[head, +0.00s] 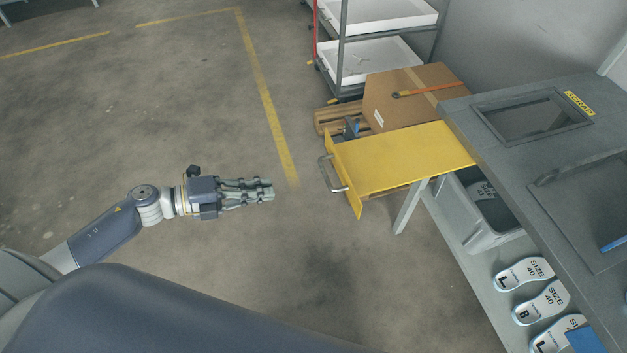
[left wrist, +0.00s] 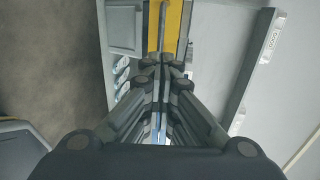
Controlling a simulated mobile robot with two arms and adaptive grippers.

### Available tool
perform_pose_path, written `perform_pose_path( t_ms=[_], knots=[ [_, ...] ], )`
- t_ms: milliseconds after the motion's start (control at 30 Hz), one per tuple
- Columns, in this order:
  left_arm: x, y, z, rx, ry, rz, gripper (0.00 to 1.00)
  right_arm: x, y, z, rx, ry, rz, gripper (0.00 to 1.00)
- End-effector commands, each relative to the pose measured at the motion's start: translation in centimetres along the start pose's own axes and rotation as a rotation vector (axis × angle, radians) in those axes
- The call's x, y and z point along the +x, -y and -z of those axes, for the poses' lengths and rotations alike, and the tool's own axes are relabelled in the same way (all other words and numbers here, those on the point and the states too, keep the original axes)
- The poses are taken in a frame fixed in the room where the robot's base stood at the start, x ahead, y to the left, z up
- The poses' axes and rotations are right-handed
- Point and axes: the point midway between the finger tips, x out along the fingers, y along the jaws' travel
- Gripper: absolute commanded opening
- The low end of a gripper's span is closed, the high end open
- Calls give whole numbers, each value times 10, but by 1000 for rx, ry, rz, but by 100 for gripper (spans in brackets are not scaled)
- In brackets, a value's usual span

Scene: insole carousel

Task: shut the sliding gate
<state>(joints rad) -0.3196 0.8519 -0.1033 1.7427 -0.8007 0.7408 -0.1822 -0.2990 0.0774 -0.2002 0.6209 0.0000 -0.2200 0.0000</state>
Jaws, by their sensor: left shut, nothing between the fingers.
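The sliding gate (head: 400,158) is a flat yellow plate that sticks out to the left from the grey bench. Its front plate carries a metal bow handle (head: 326,174) facing my arm. My left gripper (head: 270,189) is shut and empty, left of the handle with a clear gap between them. Its fingers point right, towards the handle. In the left wrist view the shut fingers (left wrist: 162,70) fill the middle and hide part of the yellow gate (left wrist: 173,22) behind them. My right gripper is not in view.
The grey bench (head: 455,115) has a framed opening (head: 530,116) in its top. A grey bin (head: 478,232) and white insoles (head: 524,274) sit on its lower shelf. A cardboard box (head: 410,92) stands just behind the gate. The floor between gripper and handle is clear.

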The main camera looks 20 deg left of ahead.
Motion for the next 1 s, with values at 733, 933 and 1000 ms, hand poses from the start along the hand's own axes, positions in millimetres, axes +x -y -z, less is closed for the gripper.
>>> perform_pose_path(
  t_ms=[733, 933, 1000],
  knots=[
    [121, 2, -2, -2, 4, 3, 0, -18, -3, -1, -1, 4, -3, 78],
    [125, 0, -1, -2, 4, 1, 0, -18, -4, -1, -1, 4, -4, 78],
    [125, 0, -1, -2, 4, 1, 0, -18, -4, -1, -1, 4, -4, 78]
  ],
)
